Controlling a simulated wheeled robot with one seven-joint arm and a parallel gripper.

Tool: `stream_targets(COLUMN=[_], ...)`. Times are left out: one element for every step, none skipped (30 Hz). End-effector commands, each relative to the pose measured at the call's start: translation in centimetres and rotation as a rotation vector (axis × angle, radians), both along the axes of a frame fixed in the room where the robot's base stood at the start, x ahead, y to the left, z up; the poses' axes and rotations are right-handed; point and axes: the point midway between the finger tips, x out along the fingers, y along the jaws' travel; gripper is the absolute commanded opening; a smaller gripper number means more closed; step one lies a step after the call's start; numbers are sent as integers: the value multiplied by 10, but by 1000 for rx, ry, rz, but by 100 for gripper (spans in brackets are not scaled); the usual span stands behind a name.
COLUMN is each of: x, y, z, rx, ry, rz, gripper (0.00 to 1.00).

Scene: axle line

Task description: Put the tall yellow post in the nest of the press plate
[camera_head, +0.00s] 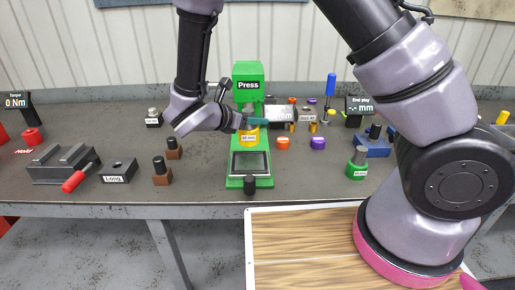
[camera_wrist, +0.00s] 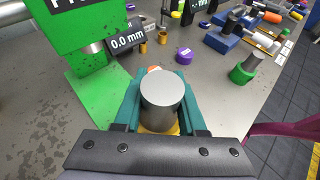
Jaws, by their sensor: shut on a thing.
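The tall yellow post shows in the head view as a yellow labelled base (camera_head: 249,138), with my gripper (camera_head: 257,122) above it. In the wrist view its grey cylindrical shaft (camera_wrist: 164,100) stands between my teal fingers, which are shut on it. A little of the yellow base shows below the shaft. The green press (camera_head: 248,72) stands behind the post. Its green-framed plate (camera_head: 235,181) lies in front, and the post appears over the plate's back edge. I cannot tell whether the base touches anything. The nest cannot be made out.
An orange cap (camera_head: 283,143) and a purple cap (camera_head: 318,143) lie to the right of the press. A green-based post (camera_head: 357,165) stands farther right. Brown-based pieces (camera_head: 162,173) and a grey fixture (camera_head: 62,165) are on the left. A black knob (camera_head: 250,185) is at the plate's front.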

Motion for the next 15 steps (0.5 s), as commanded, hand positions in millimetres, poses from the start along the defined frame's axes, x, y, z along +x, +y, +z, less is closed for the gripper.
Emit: stream_targets(x=[0, 1, 1, 1, 1, 1, 1, 1, 1, 1, 1, 1, 1, 1, 1], y=[-1, -1, -1, -1, -1, -1, -1, -1, -1, -1, -1, -1, -1, -2, -1], z=[-10, -15, -21, -25, -28, -31, -32, -34, -37, -39, -42, -47, -51, -56, -62], rx=[-5, -4, -3, -3, -1, -1, -1, -1, -1, -1, -1, -3, -3, -3, -3], ry=[2, 1, 1, 0, 0, 0, 0, 0, 0, 0, 0, 0, 1, 1, 1], rz=[0, -1, -1, -1, -2, -1, -1, -1, -1, -1, -1, -1, -1, -1, -1], gripper=[0, 0, 0, 0, 0, 0, 0, 0, 0, 0, 0, 0, 0, 0, 0])
